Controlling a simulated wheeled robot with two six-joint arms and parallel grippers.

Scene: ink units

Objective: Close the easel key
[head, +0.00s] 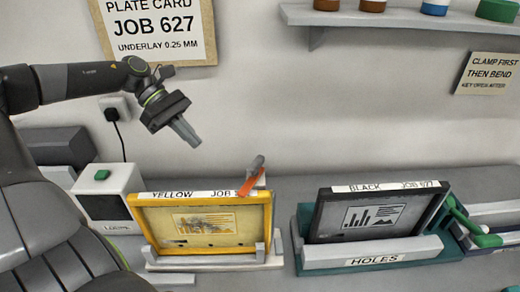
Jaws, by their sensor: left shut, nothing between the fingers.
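The easel key (251,181) is an orange lever with a grey end, at the top right of the yellow-framed plate (203,226). It is tilted, its orange part slanting across the frame's top edge. The plate is labelled "YELLOW JOB" and stands in a light grey easel (215,262). My left gripper (190,140) is shut and empty, in the air above and to the left of the key, pointing down to the right. It is apart from the key. My right gripper is not in view.
A white box with a green button (102,175) stands at left. A shelf (400,18) with ink pots hangs above right. Air above the plates is free.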

